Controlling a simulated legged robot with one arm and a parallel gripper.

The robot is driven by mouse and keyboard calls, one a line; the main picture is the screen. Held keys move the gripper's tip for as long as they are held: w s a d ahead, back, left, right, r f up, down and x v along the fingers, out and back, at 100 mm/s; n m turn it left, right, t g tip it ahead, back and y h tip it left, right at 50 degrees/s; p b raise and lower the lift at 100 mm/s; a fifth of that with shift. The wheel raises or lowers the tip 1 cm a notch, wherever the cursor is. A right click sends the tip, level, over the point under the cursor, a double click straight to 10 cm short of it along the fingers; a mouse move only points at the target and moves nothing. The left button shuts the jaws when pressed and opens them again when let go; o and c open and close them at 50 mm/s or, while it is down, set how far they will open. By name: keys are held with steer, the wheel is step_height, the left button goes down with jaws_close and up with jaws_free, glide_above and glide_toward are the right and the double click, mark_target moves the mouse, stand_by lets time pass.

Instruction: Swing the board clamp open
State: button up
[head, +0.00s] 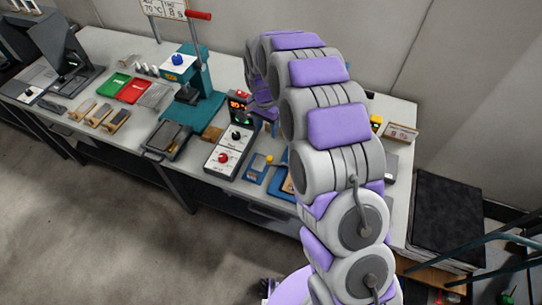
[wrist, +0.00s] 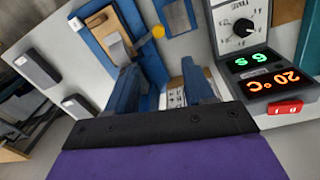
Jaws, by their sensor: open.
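A blue fixture (wrist: 88,20) with a tan block (wrist: 117,48) and a yellow ball knob (wrist: 158,32) shows at the upper left of the wrist view; I take it to be the board clamp. In the head view a blue piece with a yellow knob (head: 269,160) stands on the bench left of my arm. My gripper (wrist: 163,78) is open, its two dark blue fingers apart at the centre of the wrist view. The knob is beyond the fingertips, and I see no contact. In the head view my arm hides part of this area.
A control box with a lit display (wrist: 262,75) and red switch (wrist: 285,107) is close on the right in the wrist view. A teal press (head: 195,75) with a red-handled lever stands further left on the bench. Red and green trays (head: 133,90) lie beyond it.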

mark_target(269, 158)
steer(key=f, duration=0.5)
steer(key=f+b, duration=0.1)
steer(key=f, duration=1)
steer(key=shift+s+d+b, duration=0.25)
steer(key=shift+d+b, duration=0.05)
steer(key=shift+d, duration=0.1)
jaws_close()
